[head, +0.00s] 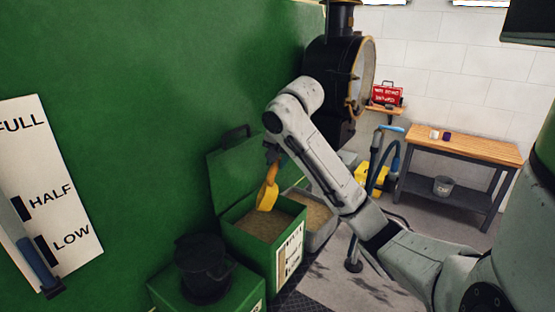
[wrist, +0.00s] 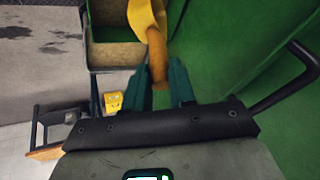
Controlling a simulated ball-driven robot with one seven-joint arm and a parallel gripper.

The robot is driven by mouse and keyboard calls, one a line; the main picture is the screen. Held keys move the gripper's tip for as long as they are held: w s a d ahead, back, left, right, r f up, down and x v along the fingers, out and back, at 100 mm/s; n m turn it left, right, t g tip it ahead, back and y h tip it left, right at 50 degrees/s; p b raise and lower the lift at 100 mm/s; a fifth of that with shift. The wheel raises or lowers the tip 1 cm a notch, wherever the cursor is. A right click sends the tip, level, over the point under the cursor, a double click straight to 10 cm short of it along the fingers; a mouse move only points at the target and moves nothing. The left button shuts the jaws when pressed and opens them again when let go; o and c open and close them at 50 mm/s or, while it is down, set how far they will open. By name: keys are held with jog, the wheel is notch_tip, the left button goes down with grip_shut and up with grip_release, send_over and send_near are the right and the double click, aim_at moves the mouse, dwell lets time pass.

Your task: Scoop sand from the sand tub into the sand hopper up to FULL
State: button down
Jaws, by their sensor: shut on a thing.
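My gripper (head: 272,152) is shut on the wooden handle of a yellow scoop (head: 267,195). The wrist view shows the fingers (wrist: 159,80) on either side of the handle (wrist: 157,58). The scoop hangs tilted over an open green box (head: 245,238) with its lid raised, apparently the sand hopper, with sand inside. Its front carries a pale marked plate (head: 290,254), too small to read. A grey tub (head: 321,240) holding sand, apparently the sand tub, stands just behind it, partly hidden by my arm. I cannot tell whether the scoop holds sand.
A plate with FULL, HALF and LOW marks (head: 50,185) is on the green wall at left. A black lidded vessel (head: 203,268) stands on a green box in front. A workbench (head: 460,147), a bucket (head: 443,186) and yellow equipment (head: 370,180) stand farther back. Floor right of the tub is mostly clear.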

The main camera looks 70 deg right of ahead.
jog(key=shift+s+d+f+t, duration=0.15)
jog(key=shift+s+t, duration=0.1)
jog(key=shift+t, duration=0.15)
jog(key=s+d+f+m+t+y+b, duration=0.3)
jog(key=s+d+t+b, duration=0.1)
jog(key=s+t+b, duration=0.4)
jog(key=shift+s+d+m+t, duration=0.35)
jog(key=shift+s+t, duration=0.9)
jog(key=shift+t, duration=0.35)
jog(key=shift+d+f, duration=0.1)
